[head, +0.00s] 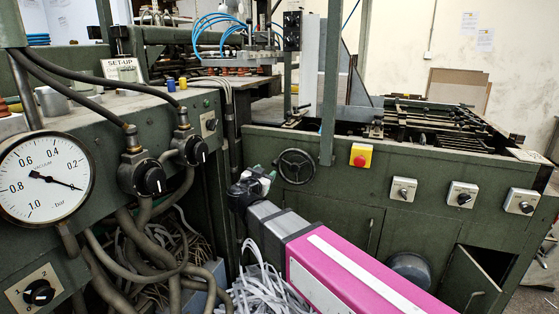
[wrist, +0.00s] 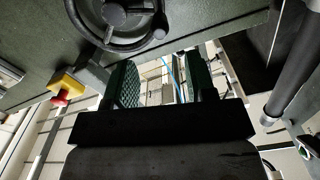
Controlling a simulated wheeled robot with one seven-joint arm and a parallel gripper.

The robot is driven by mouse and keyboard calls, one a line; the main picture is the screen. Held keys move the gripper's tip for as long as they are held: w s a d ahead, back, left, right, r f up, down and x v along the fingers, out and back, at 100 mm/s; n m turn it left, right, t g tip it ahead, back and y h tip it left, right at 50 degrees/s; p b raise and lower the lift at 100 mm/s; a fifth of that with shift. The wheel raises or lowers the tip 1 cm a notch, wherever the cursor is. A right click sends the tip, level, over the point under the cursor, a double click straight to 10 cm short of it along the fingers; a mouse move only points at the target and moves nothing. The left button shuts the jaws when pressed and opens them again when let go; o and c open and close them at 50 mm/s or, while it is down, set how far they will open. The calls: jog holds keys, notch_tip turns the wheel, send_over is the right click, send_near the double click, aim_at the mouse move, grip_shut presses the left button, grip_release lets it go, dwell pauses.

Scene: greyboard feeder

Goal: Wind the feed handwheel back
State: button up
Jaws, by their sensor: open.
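The feed handwheel (head: 296,166) is a dark spoked wheel on the front of the green machine, left of a red button on a yellow box. In the wrist view the handwheel (wrist: 115,15) is cut off by the top edge, showing part of its rim, hub and a knob-like part. My gripper (head: 266,176) is just left of and slightly below the wheel in the head view. In the wrist view my gripper (wrist: 160,82) is open, with two green textured fingers apart and nothing between them. The wheel is outside the fingers; I cannot tell the exact gap.
The red and yellow button (head: 361,155) sits right of the wheel and also shows in the wrist view (wrist: 66,87). A green upright post (head: 329,95) stands between them. Hoses, a vacuum gauge (head: 45,178) and loose white strips (head: 262,284) lie left and below.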

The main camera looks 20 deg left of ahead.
aim_at(276, 162)
jog(key=w, duration=1)
jog(key=shift+w, duration=0.3)
grip_shut()
